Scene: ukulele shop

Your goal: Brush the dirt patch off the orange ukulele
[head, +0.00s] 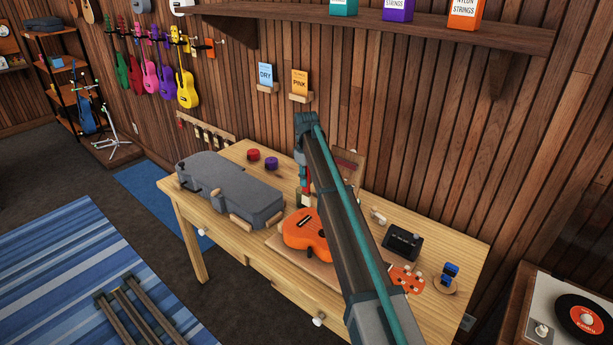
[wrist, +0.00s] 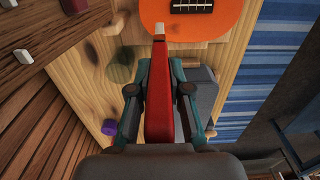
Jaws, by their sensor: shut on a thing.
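The orange ukulele (head: 297,232) lies on a pale board on the workbench, its headstock (head: 405,280) to the right; my arm hides its middle. In the wrist view its body end (wrist: 185,14) shows at the top. My gripper (head: 305,180) is above the bench, just behind the ukulele body. In the wrist view my gripper (wrist: 158,85) is shut on a red-handled tool, apparently a brush (wrist: 158,115), whose pale tip points toward the ukulele. I cannot tell whether the tip touches it.
A grey case (head: 235,185) fills the left of the workbench (head: 265,255). Red (head: 253,154) and purple (head: 271,163) round items stand behind it. A black box (head: 402,242) and blue device (head: 450,271) sit at the right. The wooden wall is close behind.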

